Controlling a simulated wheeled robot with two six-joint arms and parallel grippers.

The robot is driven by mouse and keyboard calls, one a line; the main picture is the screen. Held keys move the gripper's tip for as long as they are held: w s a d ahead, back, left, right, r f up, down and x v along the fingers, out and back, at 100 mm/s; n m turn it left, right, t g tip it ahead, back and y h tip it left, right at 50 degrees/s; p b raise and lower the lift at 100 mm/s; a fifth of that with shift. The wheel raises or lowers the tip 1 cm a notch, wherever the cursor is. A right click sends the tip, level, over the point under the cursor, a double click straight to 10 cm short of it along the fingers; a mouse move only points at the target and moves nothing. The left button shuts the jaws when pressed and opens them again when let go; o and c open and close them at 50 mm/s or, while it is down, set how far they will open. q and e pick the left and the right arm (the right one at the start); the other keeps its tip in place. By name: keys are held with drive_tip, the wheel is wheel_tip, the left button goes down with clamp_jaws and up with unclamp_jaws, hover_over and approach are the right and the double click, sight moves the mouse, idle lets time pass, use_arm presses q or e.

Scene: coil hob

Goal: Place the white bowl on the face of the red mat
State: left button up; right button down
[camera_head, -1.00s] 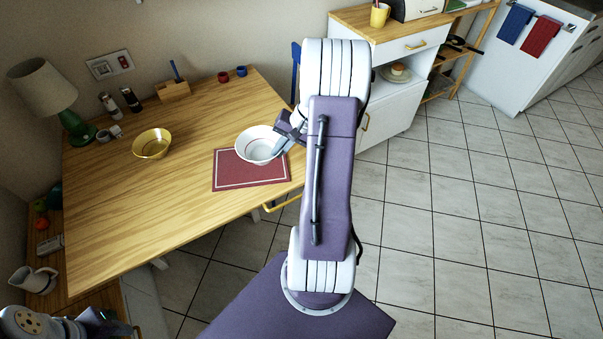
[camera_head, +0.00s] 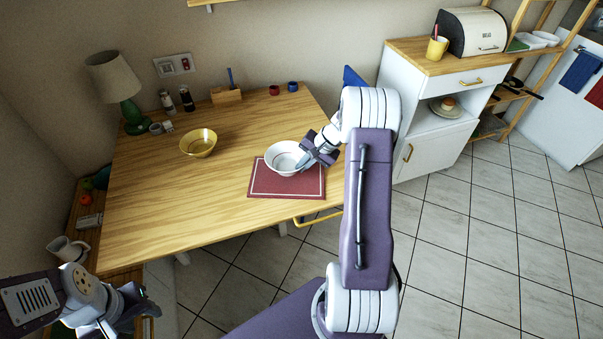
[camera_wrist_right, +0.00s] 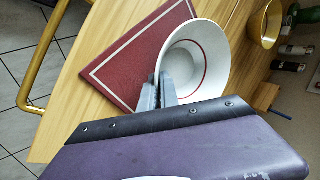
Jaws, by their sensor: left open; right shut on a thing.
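The white bowl (camera_head: 284,158) has a thin red line inside. It stands upright over the back part of the red mat (camera_head: 272,191), which lies at the table's front right edge. The bowl overlaps the mat's back edge in the head view; whether it touches the mat I cannot tell. My right gripper (camera_head: 305,164) is shut on the bowl's right rim. In the right wrist view the gripper's fingers (camera_wrist_right: 158,93) pinch the rim of the bowl (camera_wrist_right: 195,62), with the mat (camera_wrist_right: 140,55) beside it. My left gripper (camera_head: 135,306) is open and empty at the lower left, away from the table.
A yellow bowl (camera_head: 198,143) stands left of the mat on the wooden table (camera_head: 180,205). The table's front left is clear.

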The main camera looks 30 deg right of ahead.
drive_tip(key=shift+w, duration=0.2)
wheel_tip(320, 180, down, 4)
drive_tip(key=shift+r+b, duration=0.1)
drive_tip(key=shift+b, duration=0.2)
drive_tip(key=shift+f, duration=0.35)
drive_tip(key=c, duration=1.6)
unclamp_jaws()
